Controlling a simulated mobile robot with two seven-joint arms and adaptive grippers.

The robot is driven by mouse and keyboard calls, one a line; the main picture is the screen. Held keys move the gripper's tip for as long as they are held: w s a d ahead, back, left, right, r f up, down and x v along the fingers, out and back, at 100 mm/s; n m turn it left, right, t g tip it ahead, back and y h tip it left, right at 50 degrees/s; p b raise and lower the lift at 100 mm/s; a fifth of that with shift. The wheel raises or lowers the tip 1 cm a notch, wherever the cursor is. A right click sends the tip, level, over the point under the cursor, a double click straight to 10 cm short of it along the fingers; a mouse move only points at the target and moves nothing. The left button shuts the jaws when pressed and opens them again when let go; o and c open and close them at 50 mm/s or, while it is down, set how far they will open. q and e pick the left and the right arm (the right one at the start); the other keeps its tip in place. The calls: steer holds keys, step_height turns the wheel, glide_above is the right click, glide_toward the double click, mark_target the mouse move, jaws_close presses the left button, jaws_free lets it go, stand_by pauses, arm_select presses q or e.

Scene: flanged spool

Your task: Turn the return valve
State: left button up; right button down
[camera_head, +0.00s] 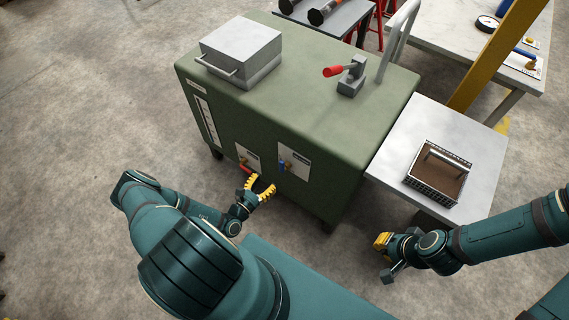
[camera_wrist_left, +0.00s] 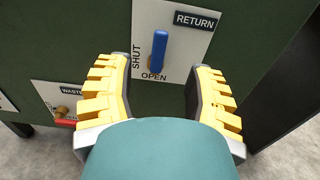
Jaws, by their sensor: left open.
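The return valve has a blue lever (camera_wrist_left: 158,50) on a white plate (camera_wrist_left: 196,44) marked RETURN, with SHUT at the left and OPEN below. The lever stands nearly upright in the left wrist view, its lower end near OPEN. In the head view the lever (camera_head: 281,163) is small on the front of the green cabinet. My left gripper (camera_head: 263,190) is open and empty in front of the panel. In the left wrist view its yellow fingers (camera_wrist_left: 158,95) are spread on either side below the lever, apart from it. My right gripper (camera_head: 382,243) hangs beside the side table; its opening is unclear.
The waste valve with a red lever (camera_head: 247,169) is left of the return valve. The green cabinet (camera_head: 300,95) carries a metal box (camera_head: 240,45) and a red-handled clamp (camera_head: 350,75). A side table (camera_head: 410,135) holds a basket (camera_head: 438,172). Floor in front is open.

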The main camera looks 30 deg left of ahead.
mark_target(281, 164)
arm_select(q)
steer(key=w, duration=0.3)
steer(key=w+b, duration=0.1)
steer(key=w, duration=0.3)
steer(key=w+d, duration=0.1)
steer(key=w, duration=0.2)
steer(key=shift+w, duration=0.4)
jaws_close()
